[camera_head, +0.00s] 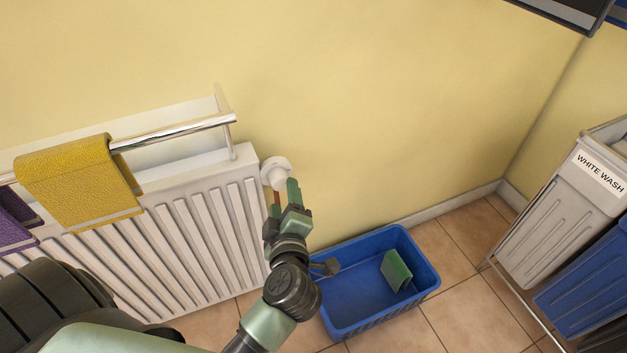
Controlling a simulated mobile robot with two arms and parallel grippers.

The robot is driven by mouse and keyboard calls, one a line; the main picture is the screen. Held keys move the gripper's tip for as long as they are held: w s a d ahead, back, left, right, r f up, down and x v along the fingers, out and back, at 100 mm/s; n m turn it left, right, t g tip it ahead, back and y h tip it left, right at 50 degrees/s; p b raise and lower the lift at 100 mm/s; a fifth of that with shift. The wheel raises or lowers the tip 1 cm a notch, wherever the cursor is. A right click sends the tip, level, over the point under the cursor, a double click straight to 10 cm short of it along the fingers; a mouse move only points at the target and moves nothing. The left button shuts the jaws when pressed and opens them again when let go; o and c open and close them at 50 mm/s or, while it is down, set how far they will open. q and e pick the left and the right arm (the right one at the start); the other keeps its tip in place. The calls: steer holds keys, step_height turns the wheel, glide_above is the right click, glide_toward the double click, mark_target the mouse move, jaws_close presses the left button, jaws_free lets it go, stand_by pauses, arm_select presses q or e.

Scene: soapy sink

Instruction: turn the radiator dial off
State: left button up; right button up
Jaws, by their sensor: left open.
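The white radiator dial (273,168) sits at the upper right side of the white radiator (190,225), against the yellow wall. My left gripper (285,190) is just below the dial in the picture, with its green fingers pointing up at it. The gripper is open, and its fingers overlap the lower edge of the dial. I cannot tell whether they touch it. A short copper-coloured pipe shows beside the fingers under the dial. The dial's markings are too small to read. My right gripper is not in view.
A chrome rail (180,132) above the radiator holds a yellow towel (80,182) and a purple cloth (14,222). A blue basket (345,290) with a green sponge (396,271) stands on the tiled floor. Laundry bins, one white (560,215), stand at the right.

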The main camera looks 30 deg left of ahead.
mark_target(281, 184)
arm_select(q)
steer(key=b+x, duration=0.1)
steer(key=x, duration=0.6)
steer(key=shift+s+a, duration=0.1)
steer(key=shift+a, duration=0.05)
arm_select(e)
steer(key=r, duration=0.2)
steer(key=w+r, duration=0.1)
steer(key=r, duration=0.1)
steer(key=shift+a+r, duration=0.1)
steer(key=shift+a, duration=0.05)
arm_select(q)
jaws_close()
